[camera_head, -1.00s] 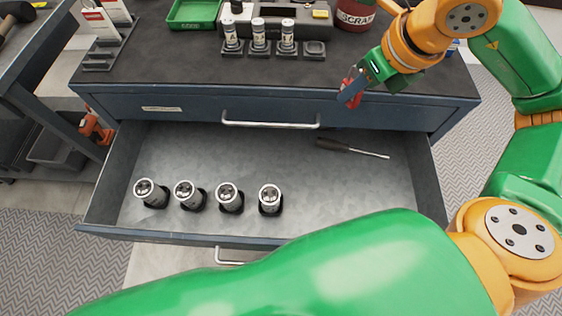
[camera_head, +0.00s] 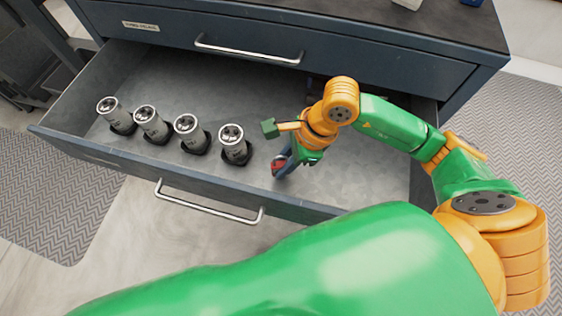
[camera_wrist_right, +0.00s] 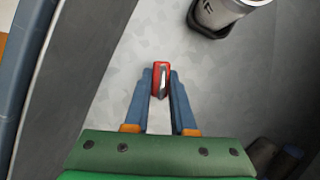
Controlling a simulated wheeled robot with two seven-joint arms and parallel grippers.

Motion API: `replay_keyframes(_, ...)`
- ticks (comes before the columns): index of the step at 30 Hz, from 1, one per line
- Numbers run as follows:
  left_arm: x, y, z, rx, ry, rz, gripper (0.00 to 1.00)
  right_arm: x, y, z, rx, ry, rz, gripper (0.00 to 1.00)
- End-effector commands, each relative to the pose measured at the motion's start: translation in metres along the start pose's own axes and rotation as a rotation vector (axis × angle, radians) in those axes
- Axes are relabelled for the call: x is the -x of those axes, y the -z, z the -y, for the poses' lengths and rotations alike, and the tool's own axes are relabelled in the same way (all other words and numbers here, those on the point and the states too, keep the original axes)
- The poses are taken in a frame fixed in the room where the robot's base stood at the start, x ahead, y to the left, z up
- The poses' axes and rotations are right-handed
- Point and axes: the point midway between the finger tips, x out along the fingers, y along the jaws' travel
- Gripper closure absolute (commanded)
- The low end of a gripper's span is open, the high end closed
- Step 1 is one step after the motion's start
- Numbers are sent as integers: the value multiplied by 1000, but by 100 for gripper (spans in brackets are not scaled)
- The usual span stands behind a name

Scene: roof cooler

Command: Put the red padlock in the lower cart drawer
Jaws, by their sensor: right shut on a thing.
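The red padlock (camera_head: 278,165) is between the fingertips of my right gripper (camera_head: 284,163), which is shut on it. It also shows in the right wrist view (camera_wrist_right: 161,80), with its shackle toward the camera and the two blue fingers on either side. The gripper is inside the open drawer (camera_head: 190,169), near its front wall and right of the row of cylinders. The pictures do not clearly show whether the padlock touches the drawer floor. My left gripper is not in view; a large green arm link crosses the bottom of the head view.
Several grey cylinders in black holders, such as one cylinder (camera_head: 234,144), stand along the drawer's front left. A closed drawer (camera_head: 290,45) with a handle is above. The drawer floor behind the cylinders is clear.

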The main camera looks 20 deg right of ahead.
Motion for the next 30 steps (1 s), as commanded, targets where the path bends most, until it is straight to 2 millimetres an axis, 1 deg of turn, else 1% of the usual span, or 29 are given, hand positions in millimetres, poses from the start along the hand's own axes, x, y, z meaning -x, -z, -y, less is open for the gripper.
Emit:
replay_keyframes(1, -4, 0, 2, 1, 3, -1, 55, -11, 5, -1, -2, -4, -1, 100)
replay_keyframes(2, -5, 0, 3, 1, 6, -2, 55, -14, 6, -1, -2, -3, -1, 100)
replay_keyframes(8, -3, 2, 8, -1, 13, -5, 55, -14, 6, 0, 0, 0, 0, 100)
replay_keyframes(12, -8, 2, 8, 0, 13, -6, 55, -17, 7, 0, 0, 0, 0, 100)
replay_keyframes(13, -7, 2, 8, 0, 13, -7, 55, -16, 7, 0, 0, 0, 0, 71)
replay_keyframes(14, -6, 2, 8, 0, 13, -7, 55, -16, 7, 0, 0, 0, 0, 63)
replay_keyframes(15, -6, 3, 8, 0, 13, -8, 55, -16, 7, 0, -1, 0, 0, 52)
replay_keyframes(16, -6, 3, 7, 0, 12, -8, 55, -16, 7, 0, -1, 0, 0, 47)
replay_keyframes(23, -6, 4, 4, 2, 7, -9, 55, -16, 7, 0, -1, 0, 0, 47)
replay_keyframes(25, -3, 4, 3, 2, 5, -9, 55, -13, 6, 0, -1, 0, 0, 47)
replay_keyframes(26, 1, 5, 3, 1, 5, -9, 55, -10, 4, 0, -1, 0, 0, 47)
replay_keyframes(28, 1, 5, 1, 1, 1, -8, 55, 2, 5, 2, -1, 5, 0, 47)
replay_keyframes(29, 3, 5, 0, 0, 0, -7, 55, 10, 5, 2, 0, 6, 0, 47)
replay_keyframes(30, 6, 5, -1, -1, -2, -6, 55, 22, 5, 1, 1, 7, -2, 47)
